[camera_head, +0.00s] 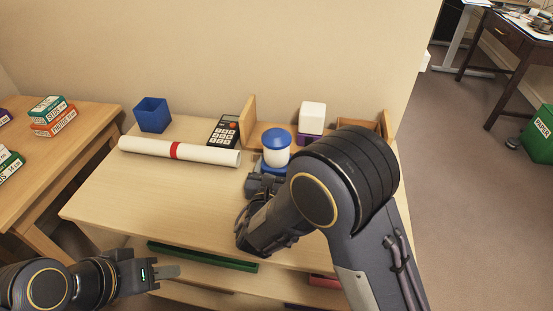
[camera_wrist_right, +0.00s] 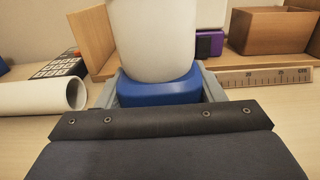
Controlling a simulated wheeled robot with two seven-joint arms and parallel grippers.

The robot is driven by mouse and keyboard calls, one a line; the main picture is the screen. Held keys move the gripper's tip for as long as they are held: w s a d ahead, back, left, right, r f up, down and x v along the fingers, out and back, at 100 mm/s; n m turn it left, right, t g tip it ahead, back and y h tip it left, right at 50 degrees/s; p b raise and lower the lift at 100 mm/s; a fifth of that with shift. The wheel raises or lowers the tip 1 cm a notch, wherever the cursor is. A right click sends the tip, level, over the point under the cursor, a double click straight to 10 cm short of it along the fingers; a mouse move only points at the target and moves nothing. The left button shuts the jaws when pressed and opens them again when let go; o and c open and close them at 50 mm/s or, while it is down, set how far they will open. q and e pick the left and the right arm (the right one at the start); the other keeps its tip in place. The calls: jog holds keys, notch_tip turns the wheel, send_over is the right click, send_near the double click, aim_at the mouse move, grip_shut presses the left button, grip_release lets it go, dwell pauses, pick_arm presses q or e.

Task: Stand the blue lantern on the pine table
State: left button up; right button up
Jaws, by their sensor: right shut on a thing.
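The blue lantern (camera_head: 277,154) has a domed blue cap, a white body and a blue base. It is upright over the right part of the light wood desk, near the back shelf. In the right wrist view the white body and blue base of the lantern (camera_wrist_right: 155,42) fill the middle; its cap is out of frame. My right gripper (camera_wrist_right: 160,92) is shut on the base, one finger at each side. I cannot tell whether the base touches the desk. My left gripper (camera_head: 163,271) is low at the left, away from the lantern; its finger gap is unclear. A wooden table (camera_head: 78,128), possibly the pine one, stands at the left.
The light wood desk (camera_head: 125,192) holds a blue cup (camera_head: 152,114), a rolled paper (camera_head: 205,153) with a red band, and a calculator (camera_head: 223,131). Behind are a wooden divider (camera_head: 248,118) and a white-and-purple object (camera_head: 312,117). Several small boxes (camera_head: 54,122) lie on the left table.

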aim_at(282, 148)
jog(key=shift+r, duration=0.15)
jog(key=shift+r, duration=0.3)
notch_tip(282, 148, up, 2)
jog(key=shift+r+p, duration=0.15)
jog(key=shift+p, duration=0.5)
jog(key=s+r, duration=0.1)
jog(key=s+r+p, duration=0.1)
jog(key=r, duration=0.1)
jog(key=s+d+r+p, duration=0.1)
jog(key=s+r, duration=0.1)
jog(key=shift+r, duration=0.2)
jog(key=s+d+r+p, duration=0.2)
jog(key=s+d+r, duration=0.15)
jog(key=s, duration=0.45)
jog(key=shift+m+h, duration=0.6)
jog(key=shift+h, duration=0.3)
jog(key=w+d+f, duration=0.2)
jog(key=w+d, duration=0.1)
jog(key=d, duration=0.2)
jog(key=w+d+f, duration=0.3)
jog(key=d, duration=0.2)
jog(key=w+d+f, duration=0.3)
jog(key=w+d, duration=0.1)
jog(key=d, duration=0.2)
jog(key=shift+f+p, duration=0.1)
jog(key=shift+p, duration=0.2)
notch_tip(282, 148, up, 24)
jog(key=p, duration=2.3)
jog(key=shift+a+f, duration=0.15)
jog(key=shift+a, duration=0.2)
